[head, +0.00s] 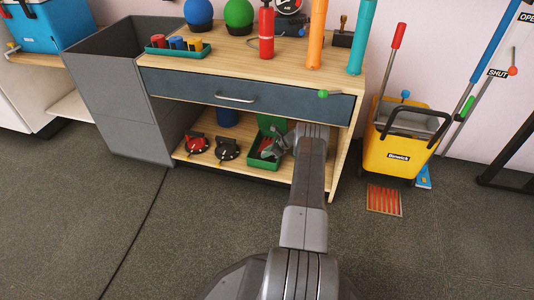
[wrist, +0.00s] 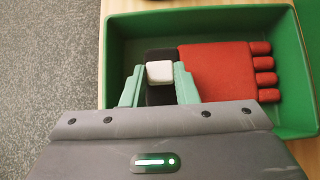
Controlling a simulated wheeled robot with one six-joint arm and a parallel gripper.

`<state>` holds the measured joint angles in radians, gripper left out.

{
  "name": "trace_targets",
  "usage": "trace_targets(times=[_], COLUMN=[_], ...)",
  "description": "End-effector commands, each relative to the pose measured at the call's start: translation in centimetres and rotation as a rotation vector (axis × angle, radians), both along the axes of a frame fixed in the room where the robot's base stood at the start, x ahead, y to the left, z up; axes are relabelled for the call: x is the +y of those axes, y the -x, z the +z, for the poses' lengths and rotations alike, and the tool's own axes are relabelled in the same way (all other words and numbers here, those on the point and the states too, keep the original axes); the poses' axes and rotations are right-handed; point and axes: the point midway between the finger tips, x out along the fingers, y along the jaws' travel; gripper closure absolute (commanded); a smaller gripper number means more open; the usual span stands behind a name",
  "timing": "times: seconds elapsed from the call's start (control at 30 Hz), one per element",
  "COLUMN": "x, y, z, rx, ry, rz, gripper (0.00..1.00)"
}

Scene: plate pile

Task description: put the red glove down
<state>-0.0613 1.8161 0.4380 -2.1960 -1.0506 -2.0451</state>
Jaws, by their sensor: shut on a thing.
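The red glove (wrist: 222,68) has a black cuff (wrist: 160,95) with a white block (wrist: 159,72) on it. In the wrist view it lies within the walls of a green open box (wrist: 135,28), fingers pointing right. My gripper (wrist: 158,80) is shut on the glove at the white block, one green finger on each side. Whether the glove touches the box floor cannot be told. In the head view my gripper (head: 276,152) is over the green box (head: 257,162) on the lower shelf, and my arm hides part of the box.
The lower shelf (head: 232,176) also holds a red knobbed thing (head: 196,144) and a black one (head: 227,150) left of the box. The worktop with its drawer (head: 240,95) is above. A yellow bucket (head: 400,150) stands right.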

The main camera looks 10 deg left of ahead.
Motion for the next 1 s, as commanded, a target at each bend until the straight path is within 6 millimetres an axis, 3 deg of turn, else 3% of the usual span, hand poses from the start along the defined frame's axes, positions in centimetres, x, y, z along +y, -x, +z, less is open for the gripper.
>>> trace_targets(times=[0.03, 0.07, 0.17, 0.53, 0.8, 1.0], x=[0.0, 0.0, 0.0, -0.2, -3.4, -5.0], y=[0.0, 0.0, 0.0, 0.0, 0.1, 0.1], z=[-0.2, -0.2, -0.2, 0.5, 3.9, 5.3], rx=[0.001, 0.001, 0.001, -0.001, 0.001, 0.001], ry=[0.0, 0.0, 0.0, 0.0, 0.0, -0.001], rz=[0.0, 0.0, 0.0, -0.001, -0.002, -0.001], gripper=[1.0, 0.69, 0.52, 0.52, 0.52, 0.52])
